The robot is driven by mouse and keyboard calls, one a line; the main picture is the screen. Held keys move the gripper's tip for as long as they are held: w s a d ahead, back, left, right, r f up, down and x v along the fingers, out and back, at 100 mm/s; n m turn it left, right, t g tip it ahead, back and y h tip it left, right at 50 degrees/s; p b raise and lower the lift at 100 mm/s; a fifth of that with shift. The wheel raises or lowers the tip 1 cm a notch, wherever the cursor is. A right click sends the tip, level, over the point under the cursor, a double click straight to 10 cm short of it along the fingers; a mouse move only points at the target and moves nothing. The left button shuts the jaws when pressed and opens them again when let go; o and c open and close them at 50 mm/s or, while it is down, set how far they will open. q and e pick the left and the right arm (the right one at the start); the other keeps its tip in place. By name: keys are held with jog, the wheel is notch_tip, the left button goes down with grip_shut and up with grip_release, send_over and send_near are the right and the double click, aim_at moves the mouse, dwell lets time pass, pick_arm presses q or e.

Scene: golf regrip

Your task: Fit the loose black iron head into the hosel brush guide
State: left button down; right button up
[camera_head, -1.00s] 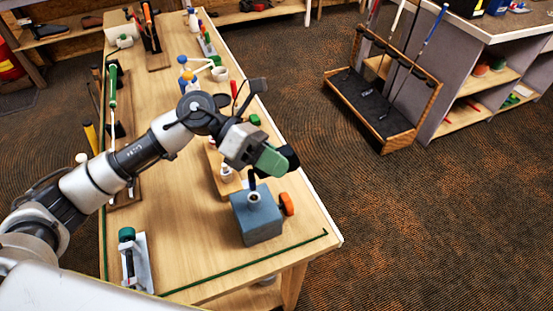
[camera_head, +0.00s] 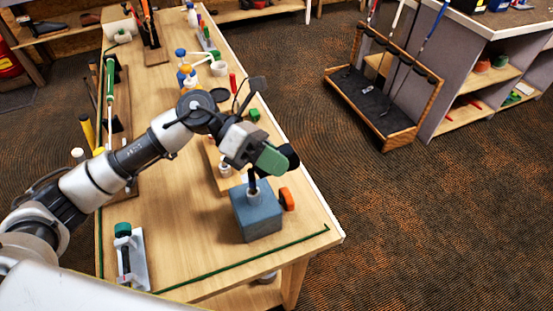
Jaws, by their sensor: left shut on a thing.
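The hosel brush guide looks to be the blue-grey block (camera_head: 258,213) with an orange knob (camera_head: 286,199) on its right side, standing near the front of the bench. My left gripper (camera_head: 272,160) is above it, shut on a black iron head (camera_head: 291,156) that shows only partly behind the green fingers. A dark stem (camera_head: 252,183) runs from below the gripper to the light ring on top of the block. It appears to meet the ring, but how deep it sits I cannot tell. My right gripper is not in view.
A white clamp with a green knob (camera_head: 123,230) stands at the front left of the wooden bench (camera_head: 190,255). Tools line the left edge, and bottles (camera_head: 185,70) stand farther back. A club rack (camera_head: 385,100) stands on the carpet at right.

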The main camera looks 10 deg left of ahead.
pick_arm(q)
jog(key=shift+b, duration=0.65)
dwell(1.2)
jog(key=shift+f, duration=0.1)
jog(key=shift+f+b, duration=0.35)
jog(key=shift+b, duration=0.15)
jog(key=shift+f+b, duration=1.55)
jog(key=c, duration=1)
grip_release()
jog(key=shift+w+a, duration=0.15)
jog(key=shift+a, duration=0.35)
jog(key=b+v, duration=0.3)
jog(key=v, duration=0.7)
